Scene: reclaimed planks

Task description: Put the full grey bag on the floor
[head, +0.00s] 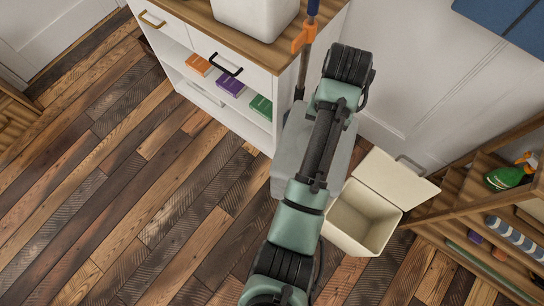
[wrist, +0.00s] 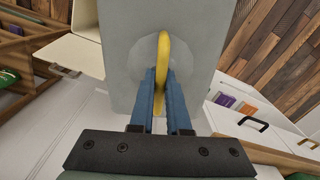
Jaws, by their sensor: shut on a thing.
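The grey bag (head: 291,147) hangs below my arm in the head view, between the white cabinet and an open cream bin; my arm hides much of it. In the wrist view the bag (wrist: 120,60) fills the upper middle, with a yellow handle (wrist: 164,50) standing out from it. My gripper (wrist: 162,75) has its blue fingers shut on the yellow handle. The fingertips are hidden behind my arm in the head view. I cannot see inside the bag, nor tell whether it touches the floor.
The open cream bin (head: 353,231), lid raised, stands just right of the bag. The white cabinet (head: 262,133) with a wooden top is at the left, with a white container (head: 255,15) on it. A wooden shelf (head: 435,215) is at the right. Plank floor (head: 150,190) is clear at the left.

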